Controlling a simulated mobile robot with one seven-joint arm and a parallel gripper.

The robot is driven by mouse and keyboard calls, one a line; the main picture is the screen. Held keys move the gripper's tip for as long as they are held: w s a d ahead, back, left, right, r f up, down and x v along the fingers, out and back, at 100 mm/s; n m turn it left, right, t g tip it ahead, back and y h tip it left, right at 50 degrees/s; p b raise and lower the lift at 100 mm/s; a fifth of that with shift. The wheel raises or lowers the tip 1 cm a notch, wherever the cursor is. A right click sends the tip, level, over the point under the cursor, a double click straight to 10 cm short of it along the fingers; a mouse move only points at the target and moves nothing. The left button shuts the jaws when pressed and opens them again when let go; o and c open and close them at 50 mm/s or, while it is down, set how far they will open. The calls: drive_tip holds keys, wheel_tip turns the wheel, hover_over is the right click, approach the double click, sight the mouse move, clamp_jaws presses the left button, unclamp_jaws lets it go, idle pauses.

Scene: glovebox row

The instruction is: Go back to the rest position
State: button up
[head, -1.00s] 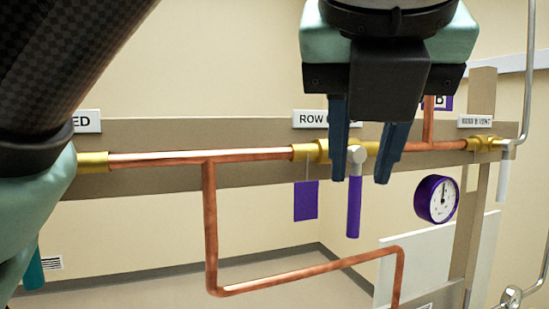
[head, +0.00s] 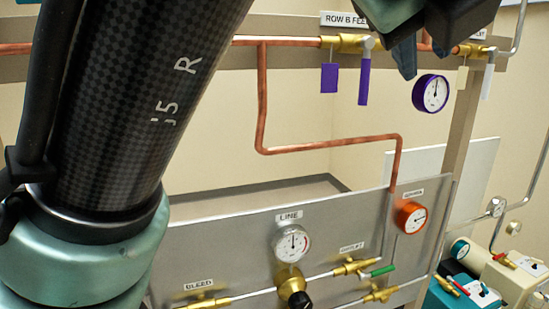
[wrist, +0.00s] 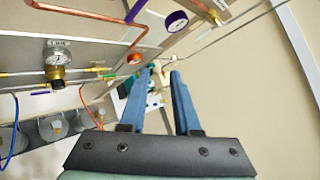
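My gripper (wrist: 165,90) points away from the wrist camera with its two blue fingers apart and nothing between them. In the head view my gripper (head: 425,55) is at the top edge, partly cut off. It is in front of the wall pipe, to the right of the Row B feed valve (head: 347,42). That valve has a purple handle (head: 364,82) hanging straight down, and a purple tag (head: 329,78) hangs beside it. The gripper looks clear of the handle.
A grey panel (head: 225,240) carries a LINE gauge (head: 291,243), an orange gauge (head: 410,216) and a green-handled valve (head: 378,271). A purple gauge (head: 430,93) is at upper right. Teal and cream machines (head: 505,275) stand at lower right. Open wall lies right in the wrist view.

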drive_tip(key=s+a+f+n+t+y+b, duration=0.3)
drive_tip(key=a+f+n+t+b, duration=0.3)
drive_tip(key=n, duration=1.1)
drive_tip(key=s+a+f+n+t+y+b, duration=0.3)
drive_tip(key=a+f+n+t+b, duration=0.3)
drive_tip(key=n, duration=1.1)
drive_tip(key=s+a+t+b, duration=0.1)
drive_tip(key=t, duration=0.3)
drive_tip(key=shift+s+a+y, duration=0.2)
drive_tip(key=shift+y, duration=0.2)
